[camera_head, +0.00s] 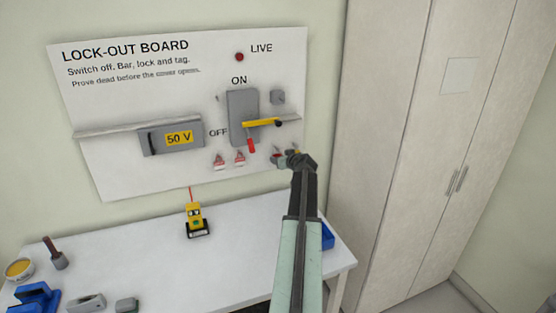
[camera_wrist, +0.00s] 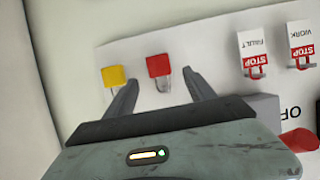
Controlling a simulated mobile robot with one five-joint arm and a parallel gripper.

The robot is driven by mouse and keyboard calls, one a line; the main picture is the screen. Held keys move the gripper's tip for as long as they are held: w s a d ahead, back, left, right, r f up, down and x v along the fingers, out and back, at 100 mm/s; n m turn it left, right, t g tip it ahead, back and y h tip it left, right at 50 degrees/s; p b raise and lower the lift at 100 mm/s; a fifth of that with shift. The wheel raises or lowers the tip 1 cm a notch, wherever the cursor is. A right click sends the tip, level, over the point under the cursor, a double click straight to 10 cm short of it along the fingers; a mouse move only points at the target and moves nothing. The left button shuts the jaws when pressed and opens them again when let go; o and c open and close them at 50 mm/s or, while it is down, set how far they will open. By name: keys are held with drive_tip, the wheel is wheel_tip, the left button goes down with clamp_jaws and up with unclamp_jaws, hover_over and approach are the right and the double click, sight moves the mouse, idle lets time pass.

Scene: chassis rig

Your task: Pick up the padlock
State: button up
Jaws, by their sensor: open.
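In the wrist view, which is upside down, the red padlock shows between the tips of my gripper (camera_wrist: 162,80). The yellow one is just left of the left finger. I cannot tell whether the fingers touch the red padlock. In the head view my gripper (camera_head: 284,158) is at the board's lower right and partly hides both padlocks. It is open and holds nothing.
STOP tags (camera_wrist: 255,55) hang beside the padlocks. A grey switch box (camera_head: 240,105) with a yellow bar (camera_head: 262,123) and red handle (camera_head: 252,146) is just above. A yellow tester (camera_head: 195,218) stands on the white table (camera_head: 150,265). A tall cupboard (camera_head: 400,130) stands to the right.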

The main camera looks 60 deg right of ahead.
drive_tip(key=b+x, duration=0.1)
drive_tip(key=x, duration=0.4)
drive_tip(key=shift+d+r, duration=0.1)
drive_tip(key=shift+r, duration=0.1)
clamp_jaws()
drive_tip(key=shift+r, duration=0.3)
drive_tip(key=p, duration=0.1)
approach(278, 155)
drive_tip(key=s+a+f, duration=0.2)
drive_tip(key=s+a, duration=0.3)
drive_tip(key=s, duration=0.2)
drive_tip(key=shift+s+a+f, duration=0.15)
drive_tip(key=shift+s+a, duration=0.15)
drive_tip(key=shift+s, duration=0.05)
drive_tip(key=shift+w+d, duration=0.1)
drive_tip(key=shift+w, duration=0.05)
